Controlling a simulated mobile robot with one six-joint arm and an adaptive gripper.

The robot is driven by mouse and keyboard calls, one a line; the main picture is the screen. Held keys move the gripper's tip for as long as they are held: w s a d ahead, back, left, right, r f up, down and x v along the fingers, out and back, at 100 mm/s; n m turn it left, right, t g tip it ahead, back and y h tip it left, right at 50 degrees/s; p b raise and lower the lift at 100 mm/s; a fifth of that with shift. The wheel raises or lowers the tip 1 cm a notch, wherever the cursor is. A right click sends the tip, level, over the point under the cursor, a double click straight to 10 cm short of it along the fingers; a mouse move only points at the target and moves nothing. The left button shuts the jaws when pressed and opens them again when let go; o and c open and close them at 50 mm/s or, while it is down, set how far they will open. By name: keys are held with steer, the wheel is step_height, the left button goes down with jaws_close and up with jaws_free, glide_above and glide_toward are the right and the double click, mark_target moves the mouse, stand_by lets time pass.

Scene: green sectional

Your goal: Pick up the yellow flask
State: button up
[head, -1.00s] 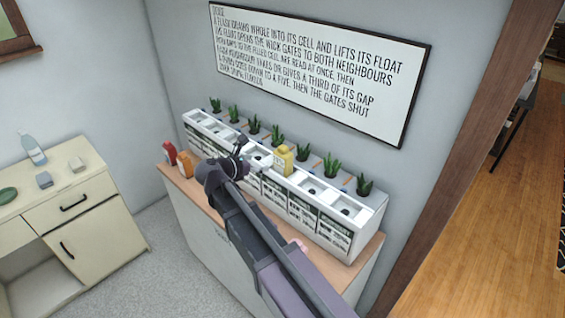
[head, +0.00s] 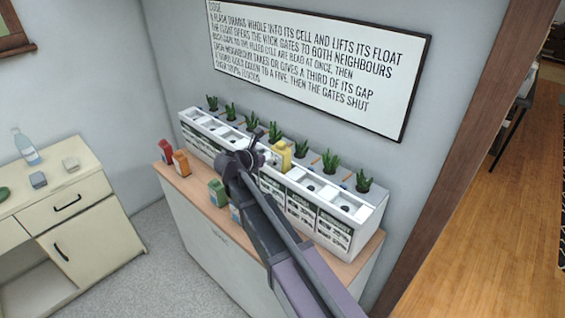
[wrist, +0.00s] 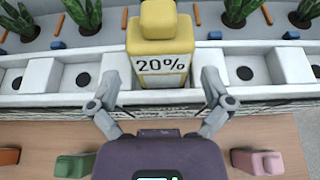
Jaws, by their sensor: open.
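The yellow flask (head: 280,155) stands upright at a cell of the long white planter unit (head: 345,233). In the wrist view the yellow flask (wrist: 157,45) is straight ahead, with "20%" on its white label. My gripper (head: 262,153) is beside it in the head view, at its left. In the wrist view my gripper (wrist: 160,100) is open and empty, its fingers spread wide to either side of the flask's lower front. Whether the fingertips reach level with the flask is hard to tell. The flask's base is partly hidden.
Green plants (head: 331,163) line the unit's back. On the wooden ledge in front stand a red flask (head: 166,152), an orange flask (head: 181,163), a green flask (head: 218,193) and a pink flask (wrist: 257,162). A lettered board (head: 320,70) hangs above. A cream cabinet (head: 75,210) stands left.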

mark_target(276, 156)
stand_by(0.3)
steer(key=shift+f+b+x, duration=0.2)
steer(key=shift+b+x, duration=0.7)
steer(key=shift+x, duration=1.1)
steer(key=shift+w+d+f, duration=0.15)
steer(key=shift+w+d, duration=0.25)
steer(key=c, duration=0.9)
